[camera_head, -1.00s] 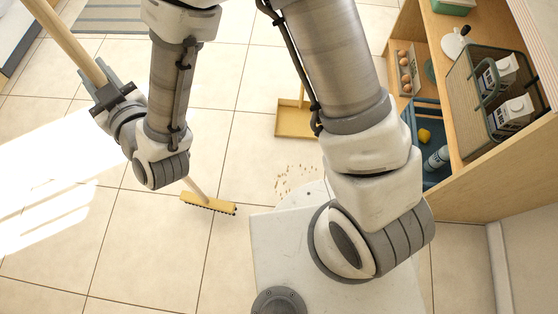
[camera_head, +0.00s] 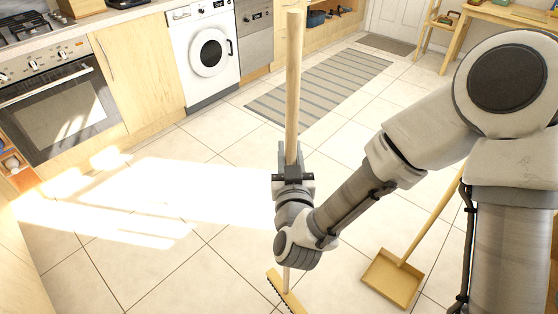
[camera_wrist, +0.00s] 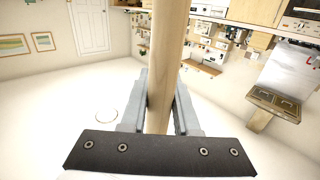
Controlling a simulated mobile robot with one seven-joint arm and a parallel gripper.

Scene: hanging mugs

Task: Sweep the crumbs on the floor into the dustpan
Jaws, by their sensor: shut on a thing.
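The broom has a pale wooden handle (camera_head: 293,90) that stands nearly upright. Its yellow brush head (camera_head: 284,291) is at the bottom edge of the head view, at the tiled floor; contact is hard to tell. My gripper (camera_head: 293,176) is shut on the handle partway up. In the wrist view, the handle (camera_wrist: 168,45) runs up between the two fingers of my gripper (camera_wrist: 161,95). The yellow dustpan (camera_head: 392,279) lies on the floor right of the brush, its long stick (camera_head: 436,215) rising to the right behind my arm. No crumbs are visible now.
A striped rug (camera_head: 318,88) lies beyond the broom. An oven (camera_head: 62,105), a washing machine (camera_head: 207,55) and cabinets (camera_head: 135,75) line the back left. A wooden table (camera_head: 495,22) stands at the upper right. The sunlit floor to the left is clear.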

